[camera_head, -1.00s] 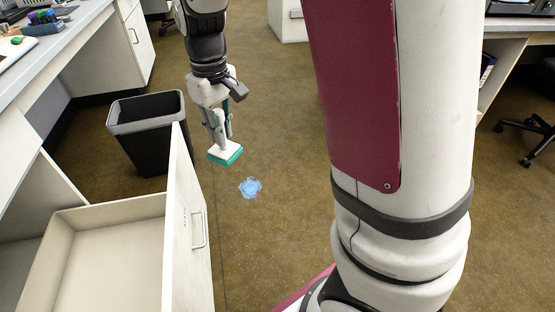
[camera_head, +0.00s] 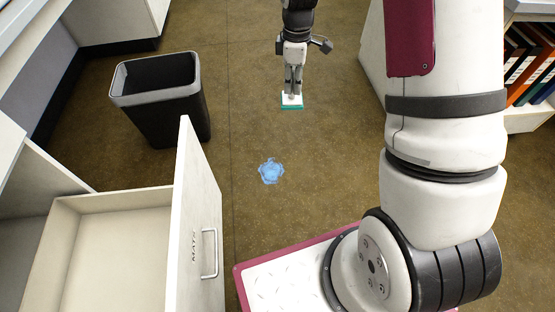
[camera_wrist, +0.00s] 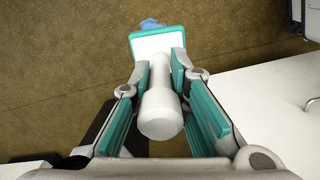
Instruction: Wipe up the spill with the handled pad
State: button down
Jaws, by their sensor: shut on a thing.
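The blue spill (camera_head: 271,171) lies on the brown floor, in the middle of the head view. My gripper (camera_head: 293,86) is beyond it, up and slightly to the right in the picture. It is shut on the white handle of the handled pad (camera_head: 292,101), which has a white top and a teal edge. In the wrist view the pad (camera_wrist: 158,44) points away from my gripper (camera_wrist: 162,82), with the teal fingers on both sides of its handle. Part of the blue spill (camera_wrist: 151,23) shows past the pad's far edge. The pad looks apart from the spill.
A black bin (camera_head: 170,112) with a grey rim stands to the left of the spill. An open white drawer (camera_head: 110,250) juts out at lower left, its front (camera_head: 203,225) marked "MATS". Binders (camera_head: 530,65) sit on a shelf at right. Floor around the spill is clear.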

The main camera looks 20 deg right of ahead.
jog(key=a+f+n+b, duration=0.1)
jog(key=f+n, duration=0.8)
jog(key=f, duration=1.2)
jog(key=a+f+n+b, duration=0.2)
jog(key=f+n, duration=0.8)
jog(key=f, duration=1.1)
jog(key=shift+a+f+n, duration=0.3)
jog(key=shift+a+f, duration=0.05)
jog(key=shift+a, duration=0.55)
